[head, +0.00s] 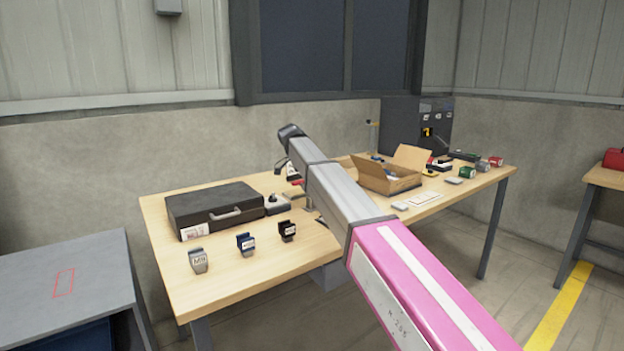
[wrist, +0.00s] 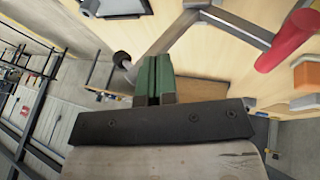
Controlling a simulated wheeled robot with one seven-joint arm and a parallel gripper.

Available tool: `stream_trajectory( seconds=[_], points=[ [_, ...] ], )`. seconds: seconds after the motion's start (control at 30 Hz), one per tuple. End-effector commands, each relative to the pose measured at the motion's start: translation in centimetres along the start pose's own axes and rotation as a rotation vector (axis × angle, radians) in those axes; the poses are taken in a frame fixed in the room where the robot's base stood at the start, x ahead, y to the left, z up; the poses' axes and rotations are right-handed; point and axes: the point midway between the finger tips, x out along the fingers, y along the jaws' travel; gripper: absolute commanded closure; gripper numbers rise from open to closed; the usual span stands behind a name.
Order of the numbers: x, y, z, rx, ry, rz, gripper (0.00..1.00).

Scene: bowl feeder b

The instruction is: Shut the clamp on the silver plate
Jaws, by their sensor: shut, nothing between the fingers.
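The clamp shows close up in the wrist view, with a red grip (wrist: 289,38) on a flat grey metal bar (wrist: 240,24). A second grey bar runs down-left from it, toward a dark round tip (wrist: 122,59). In the head view a small red part (head: 296,182), seemingly the same grip, shows beside my arm. My gripper (wrist: 155,62) has green fingers, shut and empty, close to the clamp bars; I cannot tell whether they touch. In the head view my arm hides most of the clamp. I cannot clearly make out the silver plate, nor how far the clamp is closed.
A black case (head: 214,207) lies left on the wooden table (head: 225,285). Several small labelled holders, one grey (head: 198,260), stand in front of it. A grey box with a black knob (head: 277,203) sits near the clamp. An open cardboard box (head: 385,180) is to the right.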

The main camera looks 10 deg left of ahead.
Motion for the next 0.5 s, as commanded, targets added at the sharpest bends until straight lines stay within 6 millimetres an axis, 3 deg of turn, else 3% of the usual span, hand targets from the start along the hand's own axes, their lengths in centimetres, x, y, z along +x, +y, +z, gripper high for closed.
stream_trajectory(
  seconds=[0.5],
  points=[
    [1.3,2.1,0.3,0.105,-0.04,-0.307,1.0]
  ],
)
